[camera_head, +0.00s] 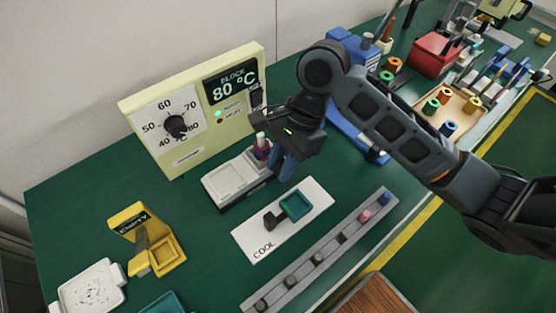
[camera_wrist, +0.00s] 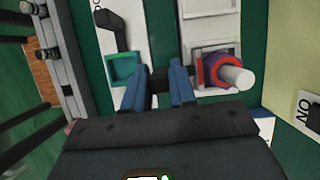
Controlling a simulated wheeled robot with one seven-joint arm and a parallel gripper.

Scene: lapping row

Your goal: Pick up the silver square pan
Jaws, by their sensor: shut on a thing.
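My gripper (camera_head: 283,170) is low over the bench, between the block heater and the white COOL board. In the wrist view its blue fingers (camera_wrist: 160,88) are closed on a short dark piece that looks like the handle of the silver square pan (camera_wrist: 207,48). The pale, square-rimmed pan lies just beside the fingers, over the pale heater plate (camera_head: 229,179). I cannot tell whether it touches the plate. My gripper partly hides this spot in the head view.
A teal square pan (camera_head: 296,205) with a dark handle sits on the COOL board (camera_head: 252,240). A red and purple bottle with a white top (camera_wrist: 222,72) stands close by the fingers. The control panel (camera_head: 190,110) rises behind. A grey strip with several knobs (camera_head: 330,248) lies in front.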

